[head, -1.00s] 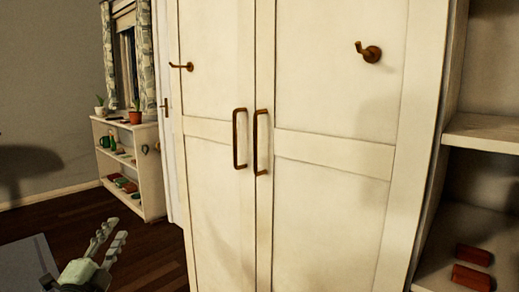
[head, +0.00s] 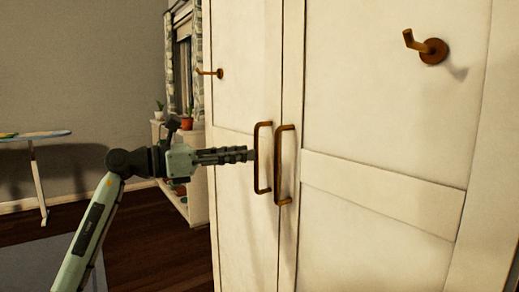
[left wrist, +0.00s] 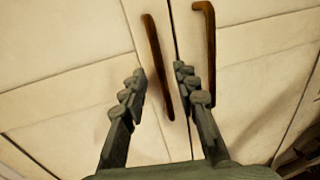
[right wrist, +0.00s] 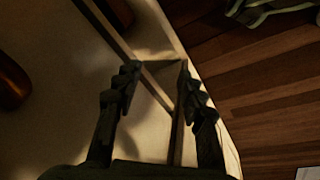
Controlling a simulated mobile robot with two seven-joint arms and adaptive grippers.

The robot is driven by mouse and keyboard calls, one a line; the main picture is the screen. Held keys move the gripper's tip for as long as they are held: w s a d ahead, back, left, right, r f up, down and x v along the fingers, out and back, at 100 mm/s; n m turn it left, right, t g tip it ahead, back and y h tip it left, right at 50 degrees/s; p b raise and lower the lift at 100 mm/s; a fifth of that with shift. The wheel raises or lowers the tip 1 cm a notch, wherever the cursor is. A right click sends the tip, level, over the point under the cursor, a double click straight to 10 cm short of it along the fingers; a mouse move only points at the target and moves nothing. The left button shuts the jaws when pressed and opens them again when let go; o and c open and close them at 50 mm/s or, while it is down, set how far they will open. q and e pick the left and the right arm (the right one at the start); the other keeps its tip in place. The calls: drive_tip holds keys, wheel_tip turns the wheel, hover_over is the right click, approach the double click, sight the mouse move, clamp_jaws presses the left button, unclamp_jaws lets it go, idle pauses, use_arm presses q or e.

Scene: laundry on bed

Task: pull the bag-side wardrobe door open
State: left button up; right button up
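The cream wardrobe has a left door (head: 236,185) and a right door (head: 380,190), both shut. The left door's bronze handle (head: 257,165) stands beside the right door's handle (head: 278,170). My left gripper (head: 250,156) is at the left handle. In the left wrist view, my left gripper's fingers (left wrist: 160,74) are apart, with the lower part of the left handle (left wrist: 154,55) between them; contact cannot be told. The right handle (left wrist: 210,50) is right of the fingers. My right gripper (right wrist: 158,74) is open and shows only in the right wrist view. No bag is visible.
Hooks stick out from the left door (head: 210,72) and right door (head: 428,48). A low shelf with plants (head: 176,205) stands behind my left arm. An ironing board (head: 35,135) is at far left. Dark wooden floor (head: 145,255) is open left of the wardrobe.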

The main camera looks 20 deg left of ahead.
use_arm(q)
drive_tip(key=shift+p+x, duration=0.3)
drive_tip(key=shift+x, duration=1.85)
use_arm(e)
drive_tip(key=shift+d+f, duration=0.15)
drive_tip(key=shift+f, duration=0.7)
use_arm(q)
clamp_jaws()
use_arm(e)
drive_tip(key=shift+w, duration=0.1)
